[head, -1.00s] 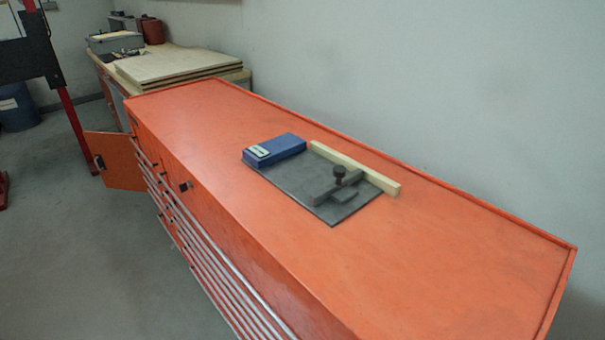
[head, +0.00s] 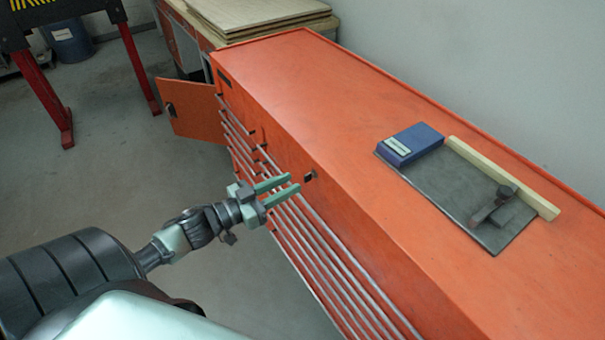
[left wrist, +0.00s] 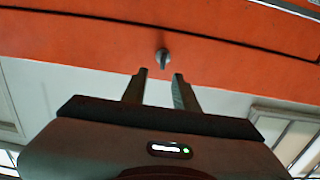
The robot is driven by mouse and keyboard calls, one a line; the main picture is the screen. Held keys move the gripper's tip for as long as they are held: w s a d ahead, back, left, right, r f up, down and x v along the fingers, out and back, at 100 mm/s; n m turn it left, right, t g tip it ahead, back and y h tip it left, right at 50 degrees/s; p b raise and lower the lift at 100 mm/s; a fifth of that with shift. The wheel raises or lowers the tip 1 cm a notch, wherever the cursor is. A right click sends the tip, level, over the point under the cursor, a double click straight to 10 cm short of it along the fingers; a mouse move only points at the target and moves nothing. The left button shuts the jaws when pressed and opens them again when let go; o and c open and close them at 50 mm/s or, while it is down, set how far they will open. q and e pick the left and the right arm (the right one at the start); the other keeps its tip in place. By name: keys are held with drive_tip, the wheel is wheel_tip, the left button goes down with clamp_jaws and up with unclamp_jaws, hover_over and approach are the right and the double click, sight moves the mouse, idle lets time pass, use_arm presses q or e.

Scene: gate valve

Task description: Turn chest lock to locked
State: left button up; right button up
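The chest is a long orange tool chest (head: 330,90) with drawers along its front. The chest lock (head: 309,176) is a small dark fitting high on that front, near the top edge. In the left wrist view the lock (left wrist: 162,58) is a small grey round piece with a tab pointing down. My left gripper (head: 294,184) is open and empty beside the lock. In the left wrist view its fingertips (left wrist: 159,75) sit just short of the lock, which shows between and beyond them. They look apart from it. My right gripper is not in view.
On the chest top lie a grey plate (head: 440,185), a blue box (head: 410,143), a wooden strip (head: 500,177) and a dark clamp-like piece (head: 497,203). An orange door (head: 190,108) stands open at the chest's far end. Long drawer handles (head: 330,255) run below the lock.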

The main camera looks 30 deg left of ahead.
sight(310, 177)
use_arm(q)
drive_tip(key=shift+p+x, duration=0.35)
drive_tip(key=shift+x, duration=2.3)
drive_tip(key=shift+a+f, duration=0.1)
drive_tip(key=shift+a, duration=0.05)
clamp_jaws()
